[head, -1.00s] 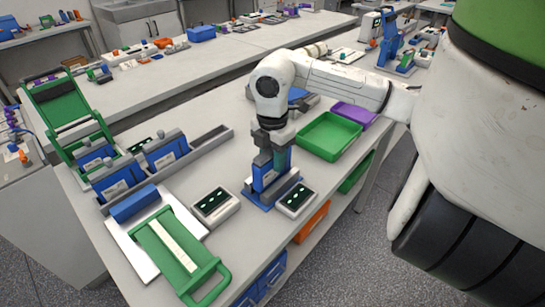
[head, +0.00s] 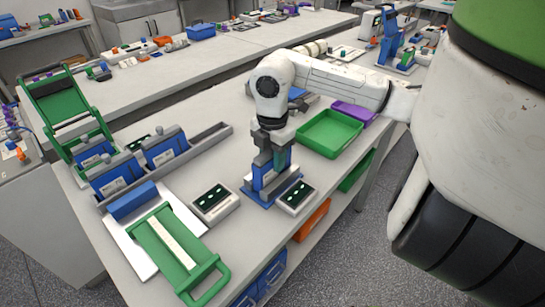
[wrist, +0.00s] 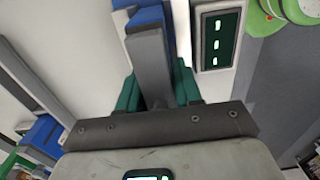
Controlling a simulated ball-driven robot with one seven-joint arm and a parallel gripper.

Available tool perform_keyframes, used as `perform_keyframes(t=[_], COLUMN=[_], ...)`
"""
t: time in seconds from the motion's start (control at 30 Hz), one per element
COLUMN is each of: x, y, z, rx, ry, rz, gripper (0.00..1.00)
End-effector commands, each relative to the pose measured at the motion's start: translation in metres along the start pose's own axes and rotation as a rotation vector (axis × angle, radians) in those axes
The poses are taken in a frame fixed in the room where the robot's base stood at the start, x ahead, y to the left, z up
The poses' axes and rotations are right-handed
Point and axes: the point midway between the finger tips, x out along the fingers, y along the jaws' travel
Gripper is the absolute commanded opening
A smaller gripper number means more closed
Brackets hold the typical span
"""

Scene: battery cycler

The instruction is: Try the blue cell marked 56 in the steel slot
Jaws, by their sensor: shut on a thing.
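My gripper (head: 271,152) points down over a small blue-based stand (head: 257,196) near the front edge of the bench. It is shut on a blue cell with a pale label (head: 262,179), which is upright at the stand. The fingers and arm hide the cell's top, and its number cannot be read. Green uprights stand beside it. In the wrist view a grey finger (wrist: 152,65) covers much of the blue cell (wrist: 147,18), with green blocks on both sides. I cannot tell how deep the cell sits or which part is the steel slot.
Two blue cells (head: 118,176) (head: 166,152) stand in a long grey rack (head: 208,140) at left. Small display boxes (head: 215,203) (head: 296,197) flank the stand. A green-handled device (head: 178,252) lies front left. A green tray (head: 330,133) is behind right.

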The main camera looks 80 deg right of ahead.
Motion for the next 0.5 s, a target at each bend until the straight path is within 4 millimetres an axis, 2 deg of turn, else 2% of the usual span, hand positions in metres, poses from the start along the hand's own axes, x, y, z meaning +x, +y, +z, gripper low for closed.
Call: perform_keyframes(t=[0.5], x=[0.0063], y=[0.0002], z=[0.0001], rx=[0.0], ry=[0.0], rz=[0.001], gripper=[0.0])
